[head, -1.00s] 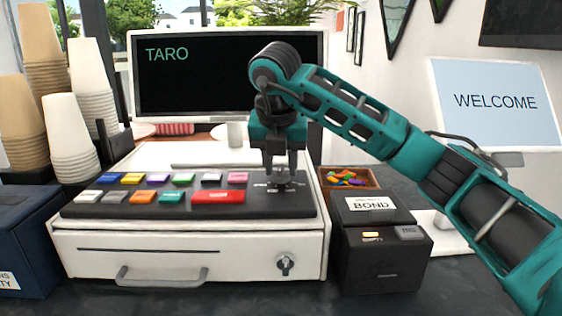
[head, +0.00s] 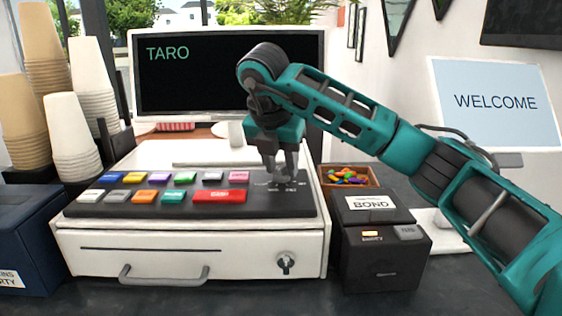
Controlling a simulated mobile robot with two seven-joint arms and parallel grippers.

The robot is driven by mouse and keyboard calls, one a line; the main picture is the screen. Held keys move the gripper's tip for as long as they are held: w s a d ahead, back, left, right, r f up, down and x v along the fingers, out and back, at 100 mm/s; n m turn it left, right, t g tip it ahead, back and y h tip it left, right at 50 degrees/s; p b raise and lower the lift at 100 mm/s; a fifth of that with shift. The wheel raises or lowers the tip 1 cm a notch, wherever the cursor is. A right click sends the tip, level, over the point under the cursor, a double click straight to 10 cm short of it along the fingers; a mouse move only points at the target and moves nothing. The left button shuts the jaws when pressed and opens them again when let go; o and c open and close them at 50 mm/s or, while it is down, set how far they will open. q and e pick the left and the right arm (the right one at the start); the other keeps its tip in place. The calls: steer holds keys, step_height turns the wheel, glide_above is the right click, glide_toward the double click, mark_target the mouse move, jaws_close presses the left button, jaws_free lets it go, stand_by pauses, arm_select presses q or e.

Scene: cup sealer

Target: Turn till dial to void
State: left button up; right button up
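The till (head: 190,250) is a white cash register with a black key panel (head: 110,209) of coloured buttons, in the middle of the head view. The dial (head: 283,181) is a small dark knob at the panel's right end, with tiny labels around it that are too small to read. My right gripper (head: 281,178) points down over the dial with its fingertips at it and partly hides it. I cannot tell whether the fingers are closed on the dial or just around it. My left gripper is not in view.
A monitor reading TARO (head: 215,80) stands behind the till. Stacked cups (head: 70,140) and a dark blue box (head: 25,240) are on the left. A keyhole lock (head: 286,262) is on the drawer front.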

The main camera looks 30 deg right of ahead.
steer(key=o, duration=0.4)
steer(key=shift+p+v, duration=1.2)
steer(key=shift+v, duration=5.3)
steer(key=shift+a+f, duration=0.1)
steer(key=shift+a, duration=0.05)
